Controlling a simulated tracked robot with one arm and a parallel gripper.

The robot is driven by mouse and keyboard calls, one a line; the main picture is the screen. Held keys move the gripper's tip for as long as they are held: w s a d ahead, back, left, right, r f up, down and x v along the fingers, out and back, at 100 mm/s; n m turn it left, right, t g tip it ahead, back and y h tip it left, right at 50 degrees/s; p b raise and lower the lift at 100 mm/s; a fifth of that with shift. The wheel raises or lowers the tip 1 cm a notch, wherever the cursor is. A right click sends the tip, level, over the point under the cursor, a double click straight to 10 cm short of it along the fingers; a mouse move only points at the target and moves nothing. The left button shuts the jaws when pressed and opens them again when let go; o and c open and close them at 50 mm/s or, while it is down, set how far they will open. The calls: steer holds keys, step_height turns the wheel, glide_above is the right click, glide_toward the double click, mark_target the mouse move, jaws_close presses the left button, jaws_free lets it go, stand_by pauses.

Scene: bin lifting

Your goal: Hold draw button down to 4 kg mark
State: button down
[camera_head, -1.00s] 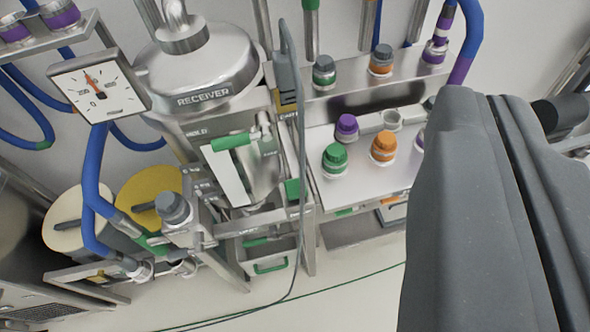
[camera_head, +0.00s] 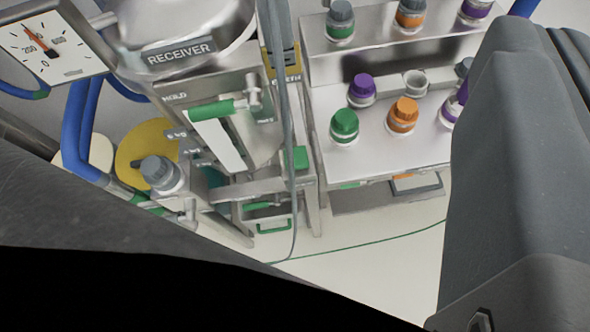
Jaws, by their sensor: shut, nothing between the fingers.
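The metal receiver (camera_head: 190,25) stands at the upper left, with a plate reading RECEIVER. Below it, a small label seems to read HOLD, beside a white panel (camera_head: 222,143) and a green-handled lever (camera_head: 212,111). A green square block (camera_head: 295,158), possibly the draw button, sits to the right of the panel; I cannot read any label for it. Small marks (camera_head: 181,136) that seem to end in kg run down the left of the panel; their numbers are too small to read surely. My gripper's fingertips are not in view.
A white dial (camera_head: 42,48) with a red needle is at the top left. Purple (camera_head: 362,86), green (camera_head: 344,122) and orange (camera_head: 404,111) capped containers stand on a metal shelf. A hanging grey cable crosses in front of the station. Large grey parts of mine cover the right and lower left.

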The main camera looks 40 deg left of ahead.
steer(key=w+a+f+n+g+y+b, duration=0.1)
steer(key=w+a+f, duration=0.15)
steer(key=f, duration=0.35)
steer(key=w+a+f+n+g, duration=0.1)
steer(key=w+f, duration=0.3)
steer(key=f, duration=0.2)
steer(key=n+g+y+b, duration=0.3)
steer(key=n+g, duration=0.1)
steer(key=g, duration=0.1)
glide_toward(297, 152)
steer(key=v, duration=0.4)
steer(key=shift+d, duration=0.1)
steer(key=shift+w+f, duration=0.1)
steer(key=x, duration=0.9)
steer(key=shift+w+a+f+b, duration=0.2)
steer(key=shift+a+b, duration=0.05)
steer(key=shift+b, duration=0.1)
